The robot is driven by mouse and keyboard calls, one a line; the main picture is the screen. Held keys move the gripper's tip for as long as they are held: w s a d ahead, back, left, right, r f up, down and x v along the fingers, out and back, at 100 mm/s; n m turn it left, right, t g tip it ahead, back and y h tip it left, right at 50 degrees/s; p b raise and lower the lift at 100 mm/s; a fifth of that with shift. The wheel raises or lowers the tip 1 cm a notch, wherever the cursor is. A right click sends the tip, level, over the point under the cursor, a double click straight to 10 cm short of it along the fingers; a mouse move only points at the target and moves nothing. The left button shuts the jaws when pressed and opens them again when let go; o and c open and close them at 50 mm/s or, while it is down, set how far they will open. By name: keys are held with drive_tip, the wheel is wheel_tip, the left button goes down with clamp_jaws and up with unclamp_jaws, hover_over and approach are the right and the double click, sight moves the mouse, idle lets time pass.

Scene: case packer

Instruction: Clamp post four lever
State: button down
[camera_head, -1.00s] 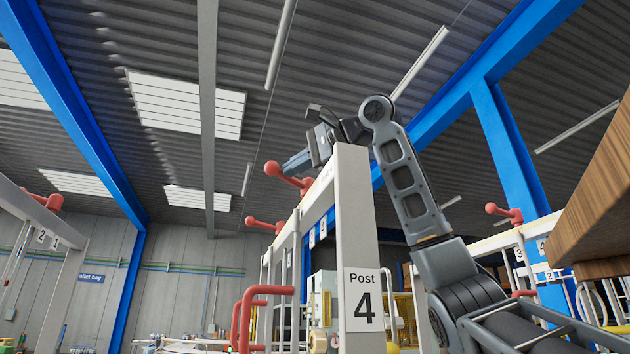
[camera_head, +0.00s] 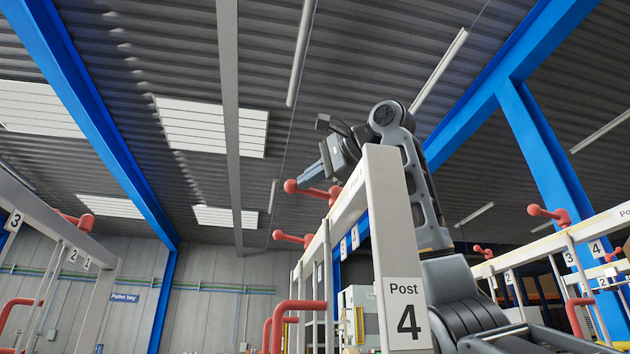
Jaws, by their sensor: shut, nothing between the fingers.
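The post four frame (camera_head: 388,225) is a pale upright and beam with a label (camera_head: 405,312) reading "Post 4". A red lever (camera_head: 312,192) with a ball end sticks out to the left near the top of its beam. A second red lever (camera_head: 292,238) sits lower and farther back. My gripper (camera_head: 310,176) is shut and empty. It points left and down, its tips just above the nearer lever in the picture. I cannot tell whether they touch. The post top hides part of my wrist.
Red bent handles (camera_head: 300,306) stick out left of the post, lower down. Another numbered frame with red levers (camera_head: 548,214) stands at the right. A frame (camera_head: 50,230) with numbers 1 to 3 stands at the left. A blue column (camera_head: 165,300) rises behind.

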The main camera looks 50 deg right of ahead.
drive_tip(key=shift+d+f, duration=0.1)
drive_tip(key=s+r+b, duration=0.1)
drive_tip(key=s+b, duration=0.1)
drive_tip(key=s, duration=0.5)
drive_tip(key=shift+s+r, duration=0.3)
drive_tip(key=shift+s, duration=0.1)
